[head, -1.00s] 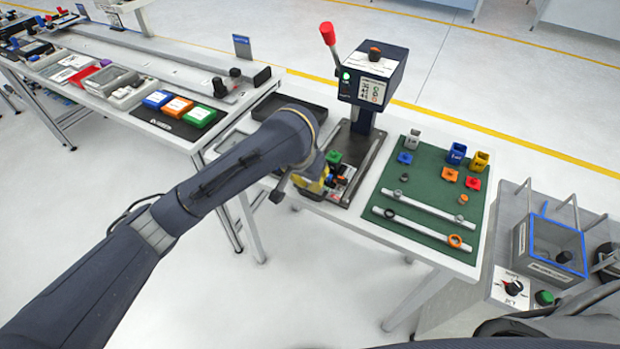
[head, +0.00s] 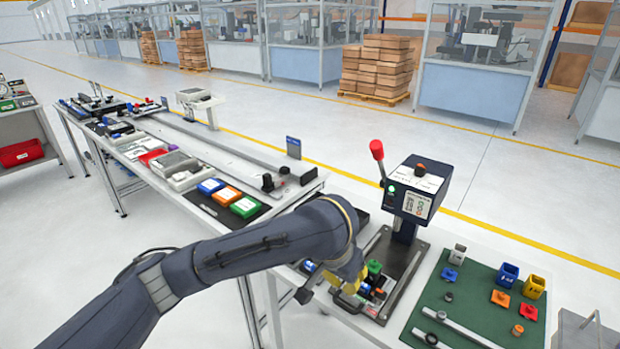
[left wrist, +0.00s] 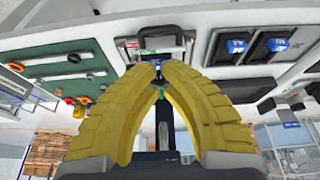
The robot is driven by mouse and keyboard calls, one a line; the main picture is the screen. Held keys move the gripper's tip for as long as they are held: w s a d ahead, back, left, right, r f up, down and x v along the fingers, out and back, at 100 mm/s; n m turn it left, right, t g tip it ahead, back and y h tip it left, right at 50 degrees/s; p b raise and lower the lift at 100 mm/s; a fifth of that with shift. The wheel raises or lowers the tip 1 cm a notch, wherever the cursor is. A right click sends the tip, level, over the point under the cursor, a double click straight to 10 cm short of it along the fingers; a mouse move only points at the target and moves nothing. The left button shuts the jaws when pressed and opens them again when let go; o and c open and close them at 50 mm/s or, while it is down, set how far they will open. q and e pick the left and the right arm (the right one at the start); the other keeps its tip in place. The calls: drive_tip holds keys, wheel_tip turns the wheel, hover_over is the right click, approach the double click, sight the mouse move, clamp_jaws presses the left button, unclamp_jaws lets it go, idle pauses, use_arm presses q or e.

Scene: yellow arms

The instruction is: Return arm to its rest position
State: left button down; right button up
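My left arm, dark with a yellow gripper (head: 350,272), reaches in from the left in the head view. The gripper hangs in front of the press on the workbench, over the near end of its base plate, partly hidden by the wrist. In the left wrist view the two yellow fingers of the left gripper (left wrist: 158,75) curve together and their tips appear to meet. I see no object held between them. My right gripper is not in view.
The press (head: 418,190) with its red-knobbed lever stands right of the wrist. A green mat (head: 450,305) holds small coloured parts. Blue, orange and green boxes (head: 228,196) lie on the left bench. Open floor lies beyond.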

use_arm(q)
drive_tip(key=s+a+f+n+t, duration=0.1)
drive_tip(key=s+a+f+t, duration=0.2)
drive_tip(key=a+f, duration=0.6)
drive_tip(key=s+a+f+n+t, duration=0.1)
drive_tip(key=s+a+f+t, duration=0.1)
drive_tip(key=a+f, duration=0.7)
drive_tip(key=s+a+f+y, duration=0.1)
drive_tip(key=s+a+y, duration=0.2)
drive_tip(key=s+a, duration=0.35)
drive_tip(key=s+a+f+y, duration=0.2)
drive_tip(key=s+a, duration=0.2)
drive_tip(key=a, duration=0.6)
drive_tip(key=s+a+f+y, duration=0.1)
drive_tip(key=s+a+y, duration=0.2)
drive_tip(key=s+a, duration=0.35)
drive_tip(key=s+d+f+g+h, duration=0.1)
drive_tip(key=d+f+g+h, duration=0.1)
drive_tip(key=f, duration=1.4)
drive_tip(key=s+d+f+g+h, duration=0.2)
drive_tip(key=f, duration=1.5)
drive_tip(key=s+f+n+g+h, duration=0.1)
drive_tip(key=s+f+n+g, duration=0.1)
drive_tip(key=s+f, duration=1.6)
drive_tip(key=shift+s+f+n+g, duration=0.15)
drive_tip(key=shift+s+n+g, duration=0.15)
drive_tip(key=shift+s, duration=1)
drive_tip(key=shift+d, duration=0.15)
